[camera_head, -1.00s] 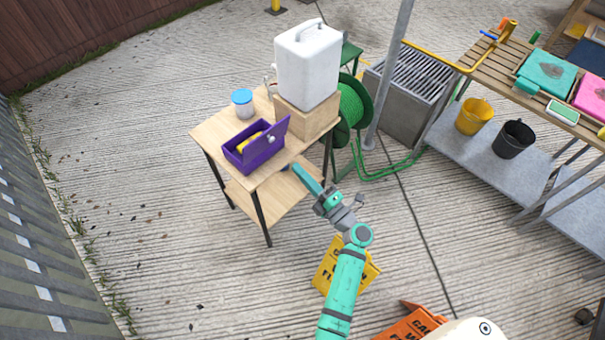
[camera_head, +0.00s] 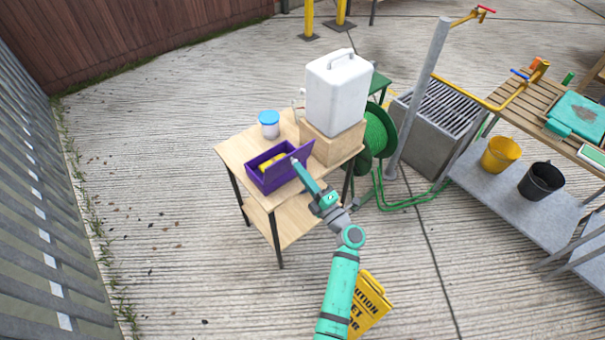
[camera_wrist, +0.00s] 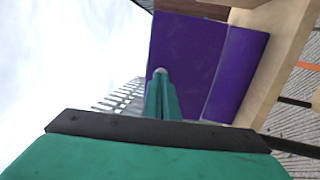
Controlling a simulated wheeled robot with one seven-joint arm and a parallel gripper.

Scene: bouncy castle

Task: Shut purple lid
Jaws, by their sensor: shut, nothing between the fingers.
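A purple box (camera_head: 262,180) sits on a small wooden table, with something yellow inside it. Its purple lid (camera_head: 304,153) stands raised on the box's right side. My gripper (camera_head: 296,163) is shut and empty, with its tip at the outer face of the lid. In the wrist view the shut fingertips (camera_wrist: 160,73) overlap the purple lid (camera_wrist: 188,45), and the box's side (camera_wrist: 238,72) is to the right. I cannot tell whether the tip touches the lid.
The wooden table (camera_head: 232,152) also bears a blue-lidded jar (camera_head: 269,124) and a white canister (camera_head: 337,93) on a wooden block (camera_head: 333,145). A green hose reel (camera_head: 377,133) stands to the right. A yellow caution sign (camera_head: 370,303) is near my arm. The floor left of the table is clear.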

